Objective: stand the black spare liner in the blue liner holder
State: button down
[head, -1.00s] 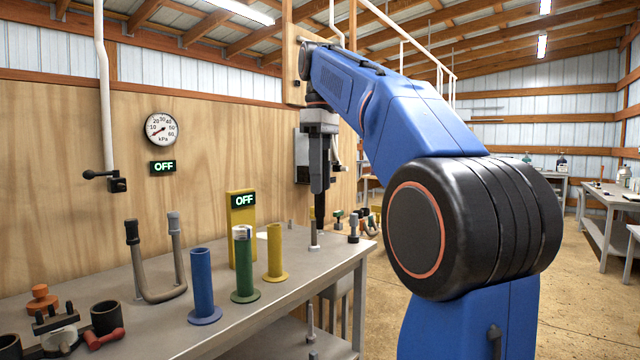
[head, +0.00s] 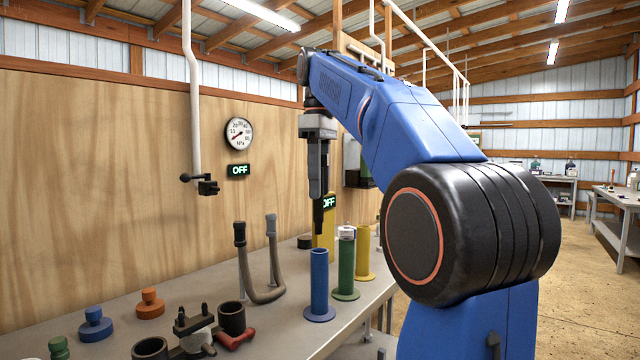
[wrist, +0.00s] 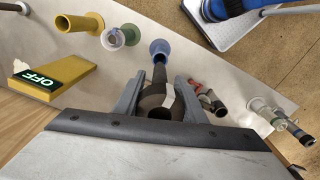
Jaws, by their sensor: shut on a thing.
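My gripper (head: 318,192) points straight down and is shut on the black spare liner (head: 318,217), a dark tube held upright. In the wrist view the liner (wrist: 159,76) sits between the two grey fingers. The blue liner holder (head: 319,285) is an upright tube on a round base on the bench. In the head view the liner's lower end is just above the holder's top, with a small gap. In the wrist view the holder (wrist: 160,47) shows beyond the liner's far end, its mouth partly hidden by the liner.
A green holder (head: 346,265) with a pale liner and a yellow holder (head: 363,255) stand close right of the blue one. A yellow OFF box (head: 325,240) is behind. A U-shaped hose (head: 265,290) stands left. A black cup (head: 232,318) and clamp parts lie at front left.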

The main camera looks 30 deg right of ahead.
aim_at(321, 212)
jog(key=shift+s, duration=0.1)
notch_tip(321, 212, down, 2)
jog(key=shift+d+f, duration=0.1)
jog(key=shift+f, duration=2.4)
jog(key=shift+f, duration=2.9)
jog(key=c, duration=0.7)
grip_release()
jog(key=shift+r, duration=2.95)
